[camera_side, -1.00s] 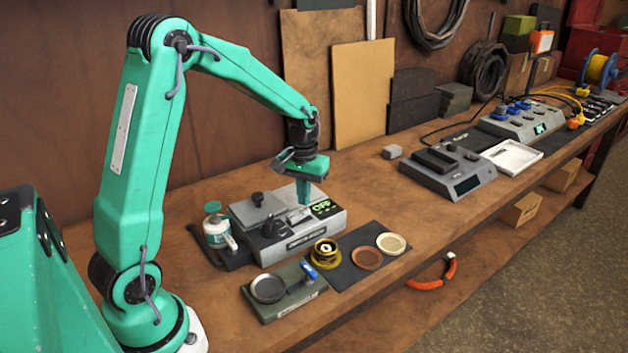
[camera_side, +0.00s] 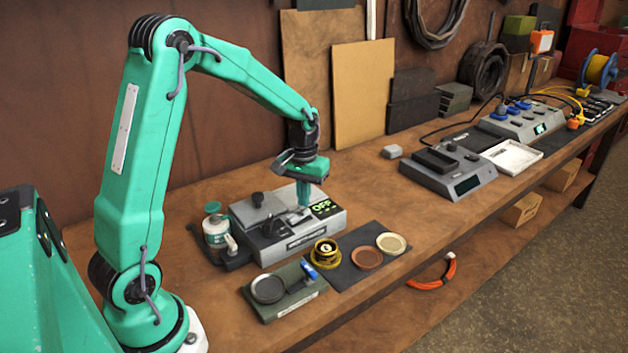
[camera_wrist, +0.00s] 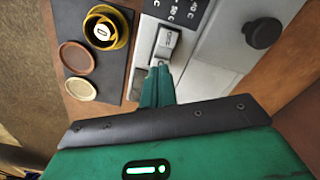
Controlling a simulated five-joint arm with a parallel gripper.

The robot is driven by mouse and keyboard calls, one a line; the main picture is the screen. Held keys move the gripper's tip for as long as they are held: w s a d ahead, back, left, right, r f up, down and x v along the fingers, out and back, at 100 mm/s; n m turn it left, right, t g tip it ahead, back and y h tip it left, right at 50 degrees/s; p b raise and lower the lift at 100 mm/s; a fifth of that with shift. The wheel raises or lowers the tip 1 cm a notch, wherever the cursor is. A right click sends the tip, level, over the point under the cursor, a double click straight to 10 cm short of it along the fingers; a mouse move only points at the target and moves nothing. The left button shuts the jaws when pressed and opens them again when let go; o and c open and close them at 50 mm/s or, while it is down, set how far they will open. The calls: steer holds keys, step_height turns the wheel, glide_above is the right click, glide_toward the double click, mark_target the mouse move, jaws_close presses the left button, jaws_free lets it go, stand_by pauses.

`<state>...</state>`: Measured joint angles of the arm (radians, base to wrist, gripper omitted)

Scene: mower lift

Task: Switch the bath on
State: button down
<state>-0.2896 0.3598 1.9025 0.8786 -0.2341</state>
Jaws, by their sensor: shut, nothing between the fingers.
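The bath is a grey bench unit (camera_side: 330,220) with a lid and a dark knob on its left part. Its small display (camera_side: 324,208) shows green characters that read as OFF. In the wrist view a light grey rocker switch (camera_wrist: 166,42) sits on the bath's panel, beside markings. My gripper (camera_side: 304,203) is shut and empty, pointing down over the panel just left of the display. In the wrist view the closed fingertips (camera_wrist: 160,70) are right at the near end of the switch; I cannot tell whether they touch it. The side view hides the switch behind the fingers.
A yellow-black round part (camera_side: 325,251), a brown disc (camera_side: 367,258) and a cream disc (camera_side: 391,243) lie on a dark mat in front. A green tray (camera_side: 285,305) and a white-green jar (camera_side: 217,230) stand close by. Another grey device (camera_side: 449,172) is farther right.

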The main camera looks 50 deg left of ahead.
mark_target(304, 212)
steer(key=shift+f, duration=0.9)
stand_by(0.8)
steer(key=shift+r, duration=3.55)
steer(key=s+d+r+m+t, duration=0.2)
steer(key=s+d, duration=0.4)
steer(key=s, duration=0.3)
steer(key=s+d+r+m+t, duration=0.3)
steer(key=s+d+r, duration=0.3)
steer(key=s, duration=0.3)
steer(key=shift+s+r+m+t, duration=0.3)
steer(key=shift+r+m, duration=0.2)
steer(key=shift+r, duration=0.15)
